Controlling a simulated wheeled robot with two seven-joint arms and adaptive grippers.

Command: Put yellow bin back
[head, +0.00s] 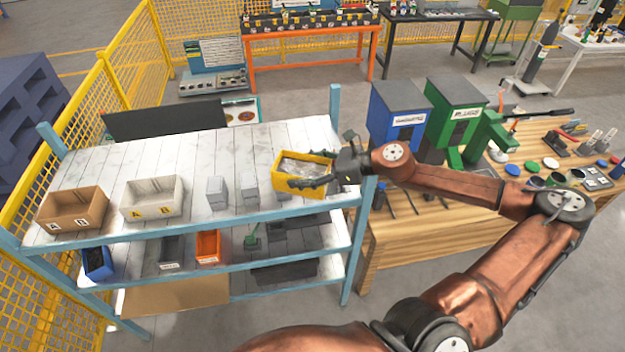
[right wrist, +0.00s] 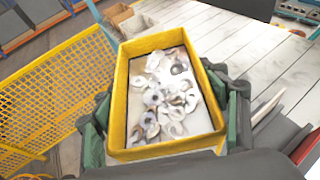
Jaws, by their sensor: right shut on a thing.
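The yellow bin (head: 303,190) is at the right end of the white plank shelf top in the head view. In the right wrist view the yellow bin (right wrist: 122,95) fills the middle and holds many pale ring-shaped washers (right wrist: 165,95). My left gripper is not in view.
On the shelf top (head: 110,165) stand a brown bin (head: 72,209), a cream bin (head: 151,198) and small grey blocks (head: 217,190). Lower shelves hold a blue bin (head: 97,262) and an orange bin (head: 208,247). A wooden table (head: 400,236) with blue and green boxes adjoins at right.

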